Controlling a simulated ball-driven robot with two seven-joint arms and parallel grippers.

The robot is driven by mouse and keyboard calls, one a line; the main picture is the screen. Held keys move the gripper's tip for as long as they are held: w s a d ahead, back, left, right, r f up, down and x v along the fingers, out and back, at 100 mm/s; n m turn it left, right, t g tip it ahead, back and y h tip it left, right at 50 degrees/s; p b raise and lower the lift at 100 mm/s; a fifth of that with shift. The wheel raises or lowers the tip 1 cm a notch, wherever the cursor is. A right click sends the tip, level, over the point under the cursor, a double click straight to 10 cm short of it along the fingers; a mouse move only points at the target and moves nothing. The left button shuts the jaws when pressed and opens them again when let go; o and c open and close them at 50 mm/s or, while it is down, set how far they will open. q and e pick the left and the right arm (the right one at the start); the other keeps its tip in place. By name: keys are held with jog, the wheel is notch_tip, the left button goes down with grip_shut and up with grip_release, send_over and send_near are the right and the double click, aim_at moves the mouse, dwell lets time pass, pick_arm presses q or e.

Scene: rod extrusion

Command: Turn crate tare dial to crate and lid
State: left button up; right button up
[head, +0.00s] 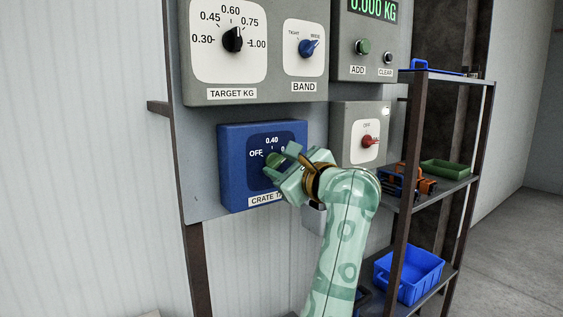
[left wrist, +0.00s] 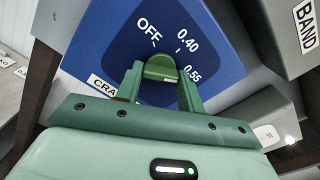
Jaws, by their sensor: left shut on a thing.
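The crate tare dial is a blue box (head: 232,165) on the wall panel, with a dark face marked OFF, 0.40 and, in the left wrist view, 0.55. Its green knob (left wrist: 160,68) sits between the fingers of my left gripper (left wrist: 160,85), which is shut on it. In the head view my left gripper (head: 279,164) reaches the dial from the right and covers part of the face, the right-hand mark and the label's end. I cannot tell which mark the knob points at. My right gripper is not in view.
Above is a grey box with the TARGET KG knob (head: 233,39) and BAND knob (head: 309,48). A display box with ADD (head: 362,47) and CLEAR buttons reads 0.000 KG. A red switch (head: 369,141) sits right of my gripper. Shelves hold a blue crate (head: 408,275) and green tray (head: 445,168).

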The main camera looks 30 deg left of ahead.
pick_arm(q)
jog(key=shift+f+m, duration=0.25)
jog(key=shift+m, duration=0.05)
jog(key=o, duration=1)
jog(key=shift+d, duration=0.1)
jog(key=shift+r, duration=0.15)
jog(key=v, duration=1.6)
jog(key=shift+d, duration=0.2)
